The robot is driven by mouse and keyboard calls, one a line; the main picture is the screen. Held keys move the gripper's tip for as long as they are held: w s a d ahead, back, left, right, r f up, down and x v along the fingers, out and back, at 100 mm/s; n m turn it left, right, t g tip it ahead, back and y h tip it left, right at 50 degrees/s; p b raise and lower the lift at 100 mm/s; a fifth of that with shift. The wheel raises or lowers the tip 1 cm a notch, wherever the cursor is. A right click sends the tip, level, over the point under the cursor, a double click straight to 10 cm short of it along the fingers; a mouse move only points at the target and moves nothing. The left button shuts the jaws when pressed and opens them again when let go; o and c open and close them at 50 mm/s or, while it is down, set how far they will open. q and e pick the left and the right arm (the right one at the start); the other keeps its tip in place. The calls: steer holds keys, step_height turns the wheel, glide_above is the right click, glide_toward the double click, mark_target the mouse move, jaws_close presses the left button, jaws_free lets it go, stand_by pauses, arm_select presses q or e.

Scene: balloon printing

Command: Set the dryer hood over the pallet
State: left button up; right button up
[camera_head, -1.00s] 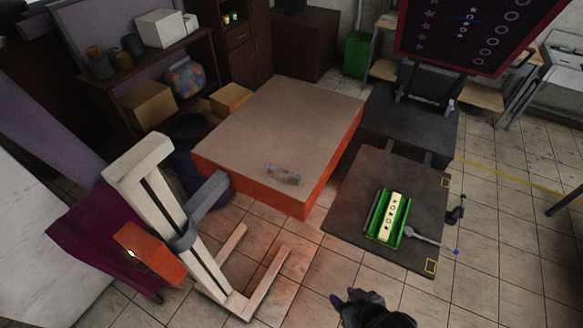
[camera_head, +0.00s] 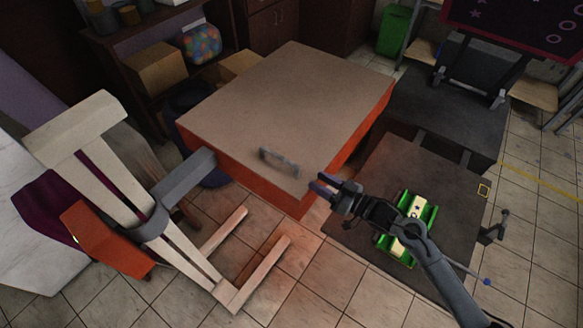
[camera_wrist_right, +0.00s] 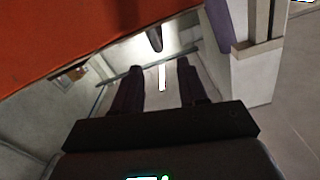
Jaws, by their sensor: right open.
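The dryer hood (camera_head: 285,95) appears to be the large box with a tan top and orange sides. A grey handle (camera_head: 278,162) stands on its top near the front corner. A grey arm joins the hood to a cream stand (camera_head: 95,150) at left. The pallet seems to be the green tray with a cream printed piece (camera_head: 417,207) on the dark board (camera_head: 370,165); my right arm partly covers it. My right gripper (camera_head: 325,187) is open and empty, right of the handle, near the hood's front edge. In the wrist view its fingers (camera_wrist_right: 160,88) are apart, and the orange side shows above. My left gripper is not in view.
The stand's forked feet (camera_head: 255,265) lie on the tiled floor in front of the hood. A dark platform (camera_head: 440,110) is behind the board. A shelf with boxes (camera_head: 160,65) is at back left. A small black clamp (camera_head: 493,233) sits at the board's right.

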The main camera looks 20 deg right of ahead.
mark_target(293, 163)
steer(key=p+x, duration=0.1)
steer(key=x, duration=0.9)
steer(key=shift+w+r, duration=0.15)
steer(key=shift+w, duration=0.2)
jaws_close()
steer(key=shift+s, duration=0.1)
